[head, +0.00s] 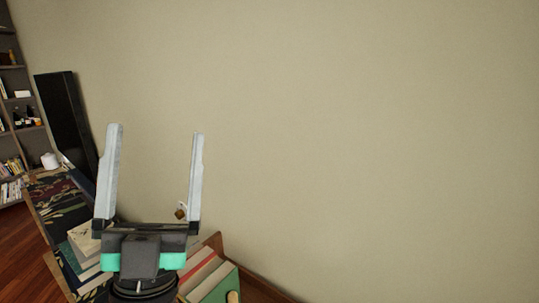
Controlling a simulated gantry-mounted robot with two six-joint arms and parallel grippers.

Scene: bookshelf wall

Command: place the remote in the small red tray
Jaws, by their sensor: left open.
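My left gripper (155,132) is open and empty, with its two pale fingers pointing up in front of the bare wall. It blocks part of the furniture behind it. I see no remote and no small red tray in the head view. My right gripper is out of the picture.
A low surface with a dark patterned cover (62,213) runs along the left, with books (85,243) on it. More books (207,277) stand at the bottom. A tall black panel (66,118) and a bookshelf (10,80) stand at left. The wall (370,130) fills the right.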

